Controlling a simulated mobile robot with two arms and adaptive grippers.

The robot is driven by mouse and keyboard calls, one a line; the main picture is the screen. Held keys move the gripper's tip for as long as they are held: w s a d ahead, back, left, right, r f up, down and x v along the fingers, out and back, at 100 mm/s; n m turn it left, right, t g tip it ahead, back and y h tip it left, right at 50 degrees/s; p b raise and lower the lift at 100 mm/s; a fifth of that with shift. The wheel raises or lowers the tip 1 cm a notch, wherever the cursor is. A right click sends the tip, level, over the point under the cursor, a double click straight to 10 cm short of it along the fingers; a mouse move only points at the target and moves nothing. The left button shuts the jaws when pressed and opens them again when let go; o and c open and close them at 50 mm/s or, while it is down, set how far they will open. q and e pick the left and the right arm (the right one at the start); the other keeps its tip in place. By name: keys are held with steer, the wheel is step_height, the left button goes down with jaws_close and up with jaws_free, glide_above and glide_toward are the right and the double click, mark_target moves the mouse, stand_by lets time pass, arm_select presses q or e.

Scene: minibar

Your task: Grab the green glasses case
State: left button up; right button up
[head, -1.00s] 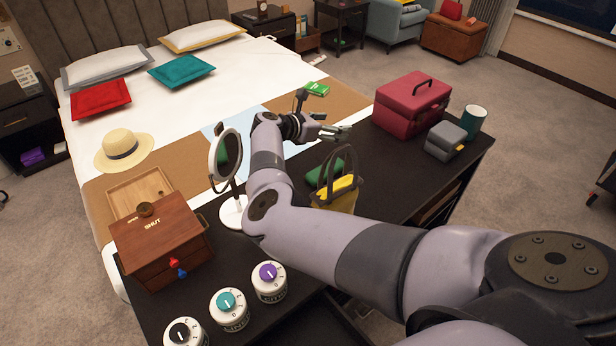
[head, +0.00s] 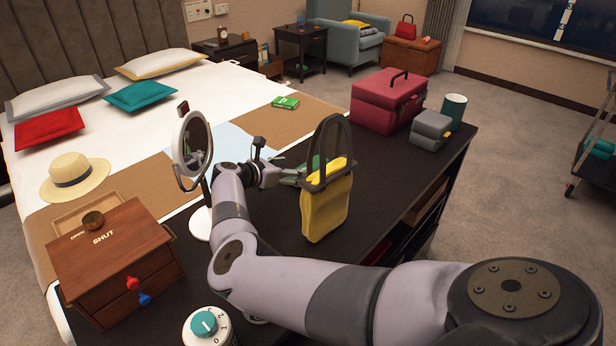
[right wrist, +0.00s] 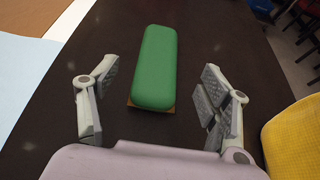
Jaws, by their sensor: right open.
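The green glasses case (right wrist: 157,68) lies on the dark table top in the right wrist view, long side pointing away from me, on a small brown edge. In the head view the green glasses case (head: 316,163) is partly hidden behind the yellow bag's dark handle. My right gripper (head: 290,172) is open, low over the table just left of the case. In the right wrist view its two fingers (right wrist: 156,88) stand apart on either side of the case's near end, not touching it. My left gripper is in neither view.
The yellow bag (head: 327,205) stands close to the right gripper, and its side shows in the right wrist view (right wrist: 293,140). A round mirror (head: 192,150) stands left of my arm. A red case (head: 388,100), a grey box (head: 431,130) and a teal cup (head: 453,112) stand farther right.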

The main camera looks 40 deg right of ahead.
steer(key=x, duration=0.7)
steer(key=shift+a+f, duration=0.15)
steer(key=shift+f, duration=0.1)
steer(key=shift+s, duration=0.1)
steer(key=shift+c, duration=0.3)
steer(key=c, duration=1.2)
